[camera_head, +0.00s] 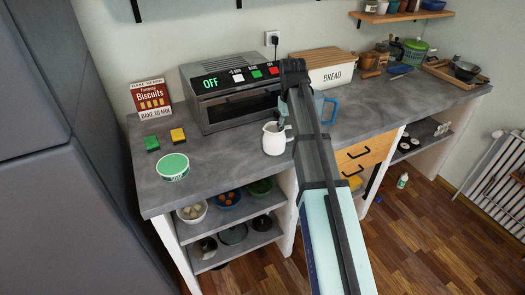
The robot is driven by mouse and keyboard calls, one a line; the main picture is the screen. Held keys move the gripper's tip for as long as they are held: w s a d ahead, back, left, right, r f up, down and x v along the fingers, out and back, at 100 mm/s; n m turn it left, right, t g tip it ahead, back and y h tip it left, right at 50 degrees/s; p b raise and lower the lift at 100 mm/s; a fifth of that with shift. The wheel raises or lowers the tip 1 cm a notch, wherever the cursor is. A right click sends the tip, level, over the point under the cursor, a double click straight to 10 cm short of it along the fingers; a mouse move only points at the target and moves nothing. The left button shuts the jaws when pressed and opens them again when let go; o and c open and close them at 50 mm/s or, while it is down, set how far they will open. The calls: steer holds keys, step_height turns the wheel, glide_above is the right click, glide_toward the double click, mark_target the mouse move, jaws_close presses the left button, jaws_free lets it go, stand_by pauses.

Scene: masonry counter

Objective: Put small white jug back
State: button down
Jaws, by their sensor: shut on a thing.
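The small white jug (273,143) is upright over the front part of the grey counter, in front of the toaster oven. Its handle points right. My gripper (282,123) reaches down from the arm and is shut on the jug near its top. The fingertips are small and partly hidden. I cannot tell whether the jug's base touches the counter.
A toaster oven (238,95) showing OFF stands behind the jug. A blue-handled vessel (329,109) is partly hidden behind my arm. The front counter is mostly clear.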

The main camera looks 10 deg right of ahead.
steer(key=w+a+r+n+b, duration=0.2)
steer(key=w+r, duration=0.8)
steer(key=r, duration=0.3)
steer(key=f+p, duration=0.1)
steer(key=f, duration=0.5)
steer(key=f+p, duration=0.2)
steer(key=f, duration=0.5)
steer(key=f+p, duration=0.2)
steer(key=f, duration=0.4)
steer(key=shift+d+f, duration=0.25)
steer(key=shift+f, duration=0.1)
steer(key=shift+c, duration=2.4)
jaws_free()
step_height(320, 180, up, 12)
steer(key=b, duration=0.2)
steer(key=shift+s+a+b, duration=0.15)
steer(key=shift+a+b, duration=0.05)
steer(key=shift+b, duration=0.15)
